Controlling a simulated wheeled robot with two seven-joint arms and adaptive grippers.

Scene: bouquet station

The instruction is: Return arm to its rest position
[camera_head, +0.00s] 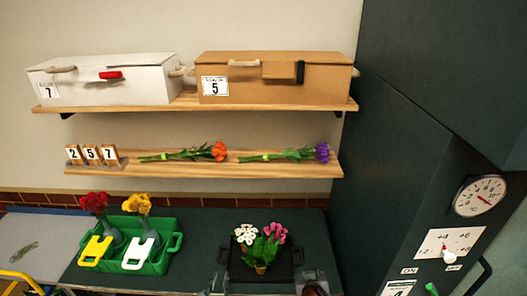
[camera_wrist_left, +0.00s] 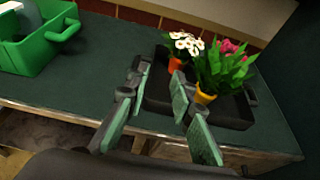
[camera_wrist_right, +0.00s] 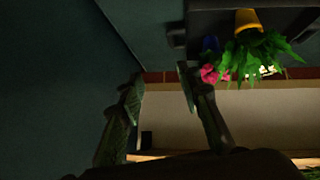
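My left gripper (camera_head: 215,283) is at the bottom of the head view, in front and to the left of the black tray (camera_head: 293,257). In the left wrist view its fingers (camera_wrist_left: 159,84) are apart with nothing between them, and the tray (camera_wrist_left: 157,108) lies just beyond. My right gripper (camera_head: 311,283) is at the bottom, in front and to the right of the tray, partly cut off. In the dark right wrist view, which is upside down, its fingers (camera_wrist_right: 158,82) are apart and empty.
White flowers (camera_head: 246,233) and pink flowers (camera_head: 274,232) stand potted in the tray. A green crate (camera_head: 163,267) with red and yellow flowers stands to the left. Shelves (camera_head: 200,170) with boxes and cut flowers hang above. A dark cabinet (camera_head: 400,150) rises on the right.

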